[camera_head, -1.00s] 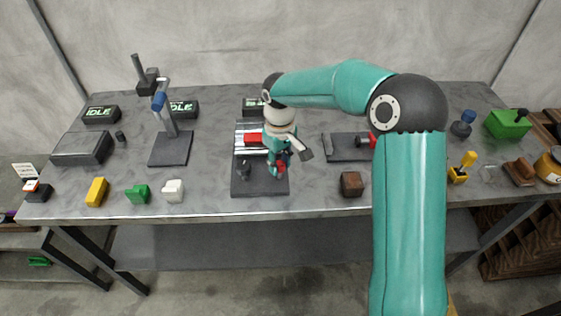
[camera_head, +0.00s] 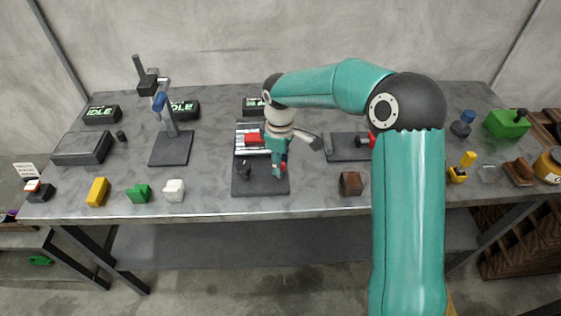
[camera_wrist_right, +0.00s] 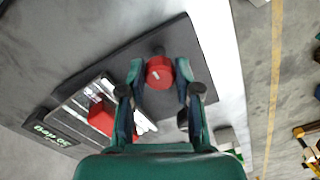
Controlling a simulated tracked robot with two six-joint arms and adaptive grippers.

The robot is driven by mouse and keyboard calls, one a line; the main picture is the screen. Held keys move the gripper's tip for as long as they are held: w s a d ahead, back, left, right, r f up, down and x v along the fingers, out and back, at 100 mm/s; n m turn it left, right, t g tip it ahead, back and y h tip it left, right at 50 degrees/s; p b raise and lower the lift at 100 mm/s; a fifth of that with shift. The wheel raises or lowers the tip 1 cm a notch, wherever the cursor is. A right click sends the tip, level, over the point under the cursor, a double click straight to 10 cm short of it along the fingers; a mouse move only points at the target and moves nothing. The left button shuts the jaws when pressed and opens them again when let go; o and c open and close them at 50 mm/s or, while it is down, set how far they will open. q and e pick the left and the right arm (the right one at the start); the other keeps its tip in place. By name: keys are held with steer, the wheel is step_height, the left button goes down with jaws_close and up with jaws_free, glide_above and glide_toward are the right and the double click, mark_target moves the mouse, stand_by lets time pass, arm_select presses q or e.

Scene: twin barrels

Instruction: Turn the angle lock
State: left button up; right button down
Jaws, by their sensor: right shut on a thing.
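The angle lock appears to be a red round knob (camera_wrist_right: 159,72) with a pale mark on its face, at the end of a dark base plate (camera_wrist_right: 190,45). In the right wrist view my right gripper (camera_wrist_right: 158,80) has one teal finger on each side of the knob and is shut on it. In the head view the right gripper (camera_head: 278,171) points down over the front of the same plate (camera_head: 245,187) and mostly hides the knob. Silver rails (camera_wrist_right: 75,105) and a red block (camera_wrist_right: 101,118) sit on the plate behind it. My left gripper is in neither view.
A display box (camera_head: 253,105) stands behind the plate. A brown block (camera_head: 351,183) lies to its right, near the table's front edge, and another dark fixture (camera_head: 345,147) lies beyond it. A stand (camera_head: 170,148) and several small blocks are on the left.

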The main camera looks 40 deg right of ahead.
steer(key=c, duration=0.8)
jaws_free()
step_height(320, 180, up, 12)
stand_by(0.4)
